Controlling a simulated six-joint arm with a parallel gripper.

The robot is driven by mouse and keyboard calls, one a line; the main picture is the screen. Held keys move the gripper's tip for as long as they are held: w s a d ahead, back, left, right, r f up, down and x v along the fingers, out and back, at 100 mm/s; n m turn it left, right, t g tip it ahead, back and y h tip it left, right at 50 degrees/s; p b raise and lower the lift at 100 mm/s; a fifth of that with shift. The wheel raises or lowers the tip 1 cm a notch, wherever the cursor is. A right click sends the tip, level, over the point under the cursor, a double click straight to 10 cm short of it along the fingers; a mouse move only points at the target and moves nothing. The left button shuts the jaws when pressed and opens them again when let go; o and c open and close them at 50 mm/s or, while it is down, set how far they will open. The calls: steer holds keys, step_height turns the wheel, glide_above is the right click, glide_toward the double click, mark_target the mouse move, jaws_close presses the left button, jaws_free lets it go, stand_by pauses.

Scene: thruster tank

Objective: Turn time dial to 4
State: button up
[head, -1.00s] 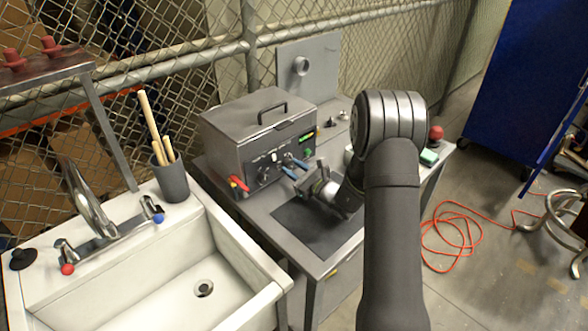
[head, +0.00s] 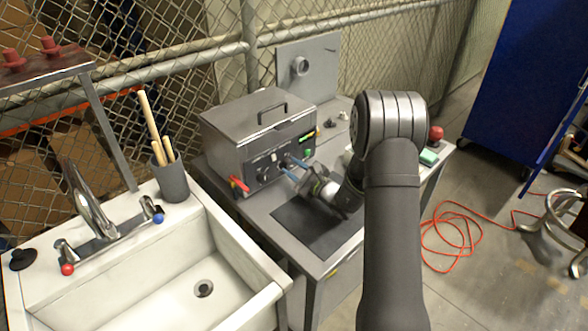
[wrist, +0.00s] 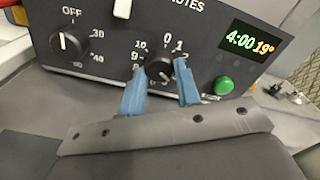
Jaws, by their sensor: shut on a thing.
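The tank's grey front panel (wrist: 105,60) fills the upper wrist view. The black time dial (wrist: 159,69) sits under the partly cut-off word MINUTES, with numbers around it. My gripper (wrist: 161,76) has one blue finger on each side of this dial and is shut on it. The fingers cover some of the numbers, and I cannot clearly read the dial's pointer. The display (wrist: 250,42) reads 4:00 and 19°. In the head view, my gripper (head: 285,164) is at the front of the tank (head: 262,128), whose lid is closed.
A second dial (wrist: 69,45) on the left points up at OFF. A green button (wrist: 223,85) is right of the time dial. A red-handled part (head: 239,184) sticks out at the tank's front left corner. A sink (head: 150,270) stands left.

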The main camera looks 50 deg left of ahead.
steer(key=o, duration=1)
steer(key=d, duration=1.7)
steer(key=shift+d, duration=0.25)
steer(key=a, duration=1.7)
steer(key=shift+a, duration=0.3)
